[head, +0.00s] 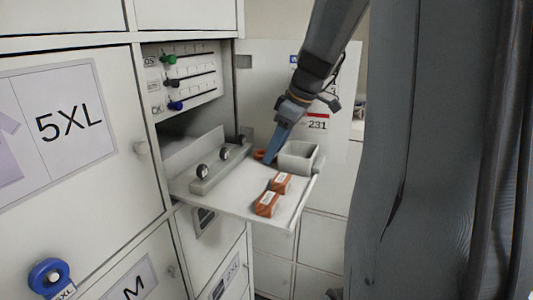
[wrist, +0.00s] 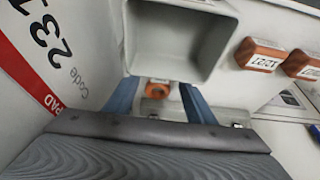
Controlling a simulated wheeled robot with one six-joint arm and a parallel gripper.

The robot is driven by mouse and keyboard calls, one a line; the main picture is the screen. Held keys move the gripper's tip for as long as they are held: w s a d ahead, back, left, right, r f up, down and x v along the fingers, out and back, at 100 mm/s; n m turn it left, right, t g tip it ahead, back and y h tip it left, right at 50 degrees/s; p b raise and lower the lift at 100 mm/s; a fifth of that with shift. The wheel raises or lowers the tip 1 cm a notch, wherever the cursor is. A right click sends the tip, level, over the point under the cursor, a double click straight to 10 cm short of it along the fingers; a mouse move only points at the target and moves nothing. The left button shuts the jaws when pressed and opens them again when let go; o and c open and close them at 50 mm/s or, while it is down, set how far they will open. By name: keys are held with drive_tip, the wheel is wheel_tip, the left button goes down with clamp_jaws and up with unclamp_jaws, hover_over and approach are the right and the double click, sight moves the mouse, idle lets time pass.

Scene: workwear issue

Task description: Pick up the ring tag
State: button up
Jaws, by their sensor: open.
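A small orange piece with a dark round opening, which looks like the ring tag (wrist: 158,87), lies between the two blue fingers of my gripper (wrist: 157,92) in the wrist view. The fingers are apart, with a gap on each side of it. In the head view my gripper (head: 269,160) points down at the back of the pull-out shelf, and the orange piece (head: 259,154) shows partly behind the fingers. Its lower part is hard to make out.
A grey open bin (head: 298,158) stands close to the right of my gripper. Two orange labelled blocks (head: 267,204) lie on the shelf (head: 232,200) in front. A rail with black round knobs (head: 203,171) is on the left.

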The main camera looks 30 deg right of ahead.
drive_tip(key=shift+f, duration=0.1)
drive_tip(key=shift+c, duration=0.3)
drive_tip(key=c, duration=1.1)
drive_tip(key=shift+o, duration=0.2)
wheel_tip(320, 180, up, 28)
drive_tip(key=b, duration=0.4)
drive_tip(key=shift+b, duration=0.3)
